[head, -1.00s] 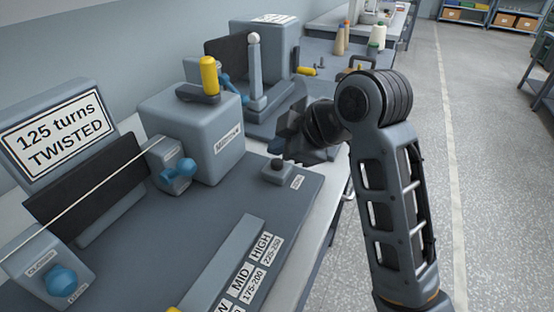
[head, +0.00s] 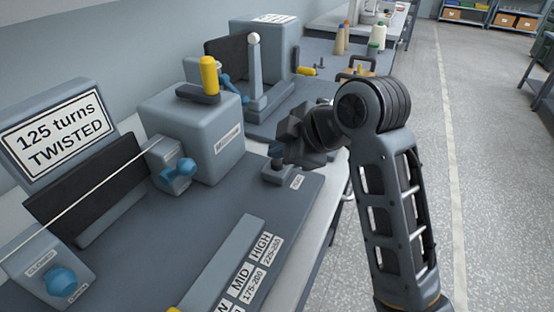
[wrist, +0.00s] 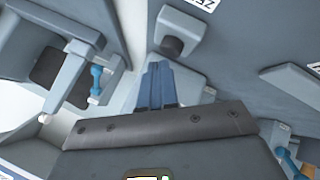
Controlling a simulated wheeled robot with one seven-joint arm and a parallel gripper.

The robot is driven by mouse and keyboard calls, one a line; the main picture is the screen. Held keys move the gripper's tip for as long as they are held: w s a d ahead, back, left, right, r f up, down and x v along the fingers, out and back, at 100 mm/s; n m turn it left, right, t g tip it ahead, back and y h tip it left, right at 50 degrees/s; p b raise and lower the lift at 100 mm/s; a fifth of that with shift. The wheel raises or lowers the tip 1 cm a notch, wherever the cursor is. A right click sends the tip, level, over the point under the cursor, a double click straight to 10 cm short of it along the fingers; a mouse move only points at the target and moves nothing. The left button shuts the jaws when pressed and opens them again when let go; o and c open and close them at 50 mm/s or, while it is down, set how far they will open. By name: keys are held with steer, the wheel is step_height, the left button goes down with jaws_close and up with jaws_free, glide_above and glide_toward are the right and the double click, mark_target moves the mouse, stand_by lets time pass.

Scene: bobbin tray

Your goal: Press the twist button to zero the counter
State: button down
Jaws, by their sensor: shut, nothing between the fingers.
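The twist button is a dark round cap on a small grey box (head: 272,174) at the bench's right edge, beside a small white label. In the head view my gripper (head: 280,153) hangs just above and partly hides the cap. In the wrist view the dark cap (wrist: 172,46) shows just beyond the tips of my closed gripper (wrist: 157,70). I cannot tell whether they touch. The fingers are shut and empty. The counter sign (head: 56,136) at the left reads "125 turns TWISTED".
A grey machine box (head: 190,135) with a yellow-handled lever (head: 208,76) stands left of my gripper. A pale thread runs between clamps with blue knobs (head: 61,281). A label strip (head: 240,270) lies in front. The bench between is clear.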

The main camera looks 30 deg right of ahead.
steer(key=shift+f, duration=0.5)
stand_by(0.8)
steer(key=shift+r, duration=0.1)
steer(key=shift+r+p, duration=0.85)
steer(key=shift+p, duration=0.05)
step_height(320, 180, up, 5)
steer(key=p, duration=0.5)
stand_by(0.6)
